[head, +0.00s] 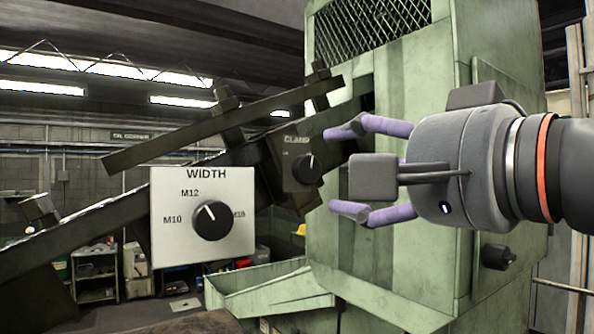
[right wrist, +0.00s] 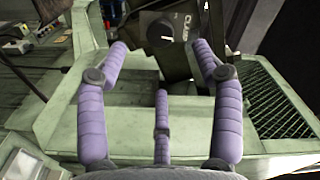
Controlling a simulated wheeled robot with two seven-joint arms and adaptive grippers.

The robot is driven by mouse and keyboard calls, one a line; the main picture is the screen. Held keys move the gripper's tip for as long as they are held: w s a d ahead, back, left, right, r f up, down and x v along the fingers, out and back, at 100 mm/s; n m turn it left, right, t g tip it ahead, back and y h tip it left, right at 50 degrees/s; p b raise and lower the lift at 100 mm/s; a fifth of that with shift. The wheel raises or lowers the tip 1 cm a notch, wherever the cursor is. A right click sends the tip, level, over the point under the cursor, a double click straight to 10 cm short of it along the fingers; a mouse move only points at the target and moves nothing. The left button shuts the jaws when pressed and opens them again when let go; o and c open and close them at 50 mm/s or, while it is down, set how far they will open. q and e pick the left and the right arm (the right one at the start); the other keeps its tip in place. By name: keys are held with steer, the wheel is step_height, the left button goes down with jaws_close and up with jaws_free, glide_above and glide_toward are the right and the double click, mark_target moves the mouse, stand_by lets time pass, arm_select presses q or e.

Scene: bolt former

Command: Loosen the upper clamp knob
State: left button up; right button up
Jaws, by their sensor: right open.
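The clamp knob (head: 307,169) is a black round knob with a white pointer line, on a dark plate lettered CLAMP on the sloping rail. The plate's lettering is partly worn or too small to read. My right gripper (head: 338,170) is open and empty, just right of the knob, its purple fingers pointing at it and spread above and below its height. In the right wrist view the knob (right wrist: 158,32) lies beyond and between the open fingertips, apart from them. My left gripper is not in view.
A white WIDTH plate (head: 164,244) with a black dial (head: 212,220) stands left of and below the clamp plate. A dark sloping bar (head: 215,124) runs above. The green machine housing (head: 410,290) is behind my gripper, with a black knob (head: 498,256) low on its right.

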mark_target(310, 169)
steer(key=w+a+n+p, duration=0.1)
steer(key=w, duration=0.1)
steer(key=w+a+n+p, duration=0.1)
steer(key=w+a+p, duration=0.1)
steer(key=w+a+n+p, duration=0.1)
steer(key=w+p, duration=0.1)
steer(key=shift+w+a, duration=0.25)
steer(key=shift+a, duration=0.15)
steer(key=shift+r+n+p, duration=0.15)
steer(key=shift+n+p, duration=0.3)
steer(key=shift+n, duration=0.15)
steer(key=shift+w+a+n+p, duration=0.1)
steer(key=shift+n+p, duration=0.25)
steer(key=shift+n, duration=0.25)
steer(key=shift+n+p, duration=0.4)
steer(key=shift+n, duration=0.2)
steer(key=shift+s+d+n, duration=0.2)
steer(key=shift+n, duration=0.9)
steer(key=shift+w+a+n, duration=0.15)
steer(key=shift+n, duration=0.75)
